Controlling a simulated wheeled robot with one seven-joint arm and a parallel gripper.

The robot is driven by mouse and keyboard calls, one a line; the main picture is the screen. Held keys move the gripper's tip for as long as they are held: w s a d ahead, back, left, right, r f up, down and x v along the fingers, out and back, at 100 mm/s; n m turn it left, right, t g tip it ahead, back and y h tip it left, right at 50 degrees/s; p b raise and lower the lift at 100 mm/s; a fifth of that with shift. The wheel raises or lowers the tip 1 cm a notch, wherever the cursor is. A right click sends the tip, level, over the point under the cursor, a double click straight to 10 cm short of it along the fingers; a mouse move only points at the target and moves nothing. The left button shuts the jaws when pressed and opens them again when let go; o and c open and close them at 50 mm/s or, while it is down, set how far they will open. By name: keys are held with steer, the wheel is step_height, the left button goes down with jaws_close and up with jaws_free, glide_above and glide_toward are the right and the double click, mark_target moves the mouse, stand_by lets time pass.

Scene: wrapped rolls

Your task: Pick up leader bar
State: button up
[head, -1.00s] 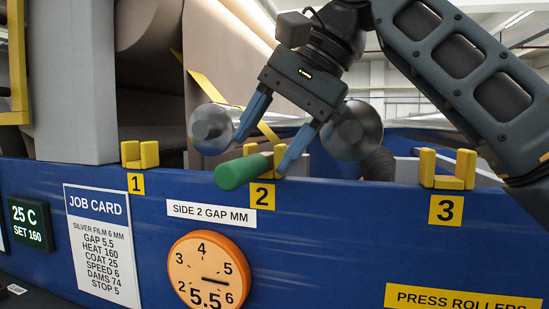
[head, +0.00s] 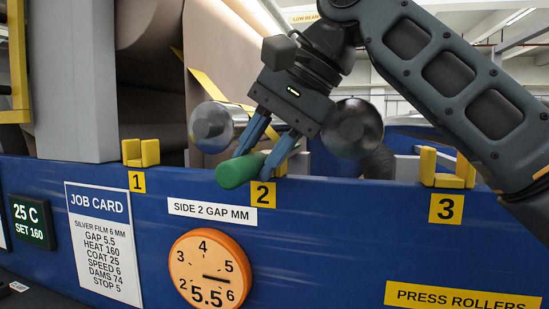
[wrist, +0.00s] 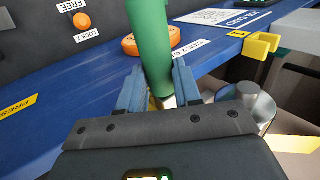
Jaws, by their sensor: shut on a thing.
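The leader bar, seen as a green cylindrical end (head: 238,170), lies at the yellow cradle (head: 281,169) numbered 2, pointing out over the blue panel. My gripper (head: 257,160) is shut on the bar, with one blue finger on each side of it. In the wrist view the green end (wrist: 150,45) sticks out between the fingers (wrist: 155,92), with a short pale section near the gripper body. The bar's far part is hidden behind my gripper. I cannot tell whether the bar rests in the cradle or is just clear of it.
Yellow cradles 1 (head: 141,153) and 3 (head: 446,168) stand empty along the top edge of the blue panel (head: 330,225). Shiny roller ends (head: 212,127) and (head: 354,130) lie behind my gripper. An orange dial (head: 211,271) is below.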

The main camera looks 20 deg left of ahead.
jaws_close()
